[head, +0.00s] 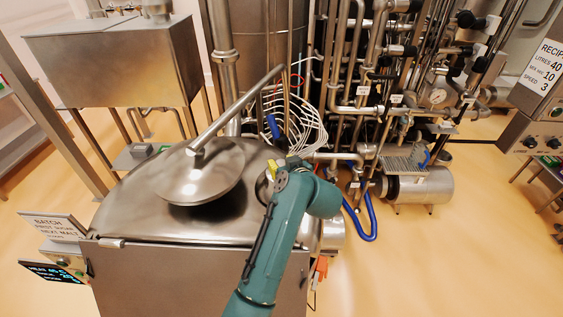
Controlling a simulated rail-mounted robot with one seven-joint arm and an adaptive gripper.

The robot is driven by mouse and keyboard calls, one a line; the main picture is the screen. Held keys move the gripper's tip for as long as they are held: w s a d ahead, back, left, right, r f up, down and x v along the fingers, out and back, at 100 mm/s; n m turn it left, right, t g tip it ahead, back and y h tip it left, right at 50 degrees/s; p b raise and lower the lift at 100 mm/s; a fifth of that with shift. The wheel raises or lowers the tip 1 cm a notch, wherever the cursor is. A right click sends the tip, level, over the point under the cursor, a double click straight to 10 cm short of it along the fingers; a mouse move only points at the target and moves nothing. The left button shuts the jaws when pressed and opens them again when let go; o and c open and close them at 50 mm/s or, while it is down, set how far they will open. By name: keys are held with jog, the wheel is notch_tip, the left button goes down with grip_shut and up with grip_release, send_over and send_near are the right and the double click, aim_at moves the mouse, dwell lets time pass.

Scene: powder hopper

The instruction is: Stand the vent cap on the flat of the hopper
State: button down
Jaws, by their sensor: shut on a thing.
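The hopper (130,212) is a large steel vessel with a broad, shiny top, in the left half of the head view. My gripper (273,172) is at the right edge of that top, beyond the end of my teal arm. It is small here and partly covered by my wrist. It is shut on a small steel piece, which I take to be the vent cap (269,178). My arm hides most of this piece, so I cannot tell its tilt or whether it touches the hopper.
A wide conical steel disc (195,182) with a long slanting bar (240,105) stands over the hopper top, left of my gripper. Dense pipework (345,110) and coiled white tubing (305,130) stand behind. Bare steel top shows at front left. A blue hose (371,220) hangs at right.

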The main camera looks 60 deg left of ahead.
jog(key=shift+f+b, duration=0.25)
jog(key=shift+b, duration=0.05)
dwell(0.4)
jog(key=c, duration=0.8)
grip_release()
jog(key=shift+o, duration=0.3)
jog(key=shift+f, duration=0.15)
jog(key=v, duration=1.2)
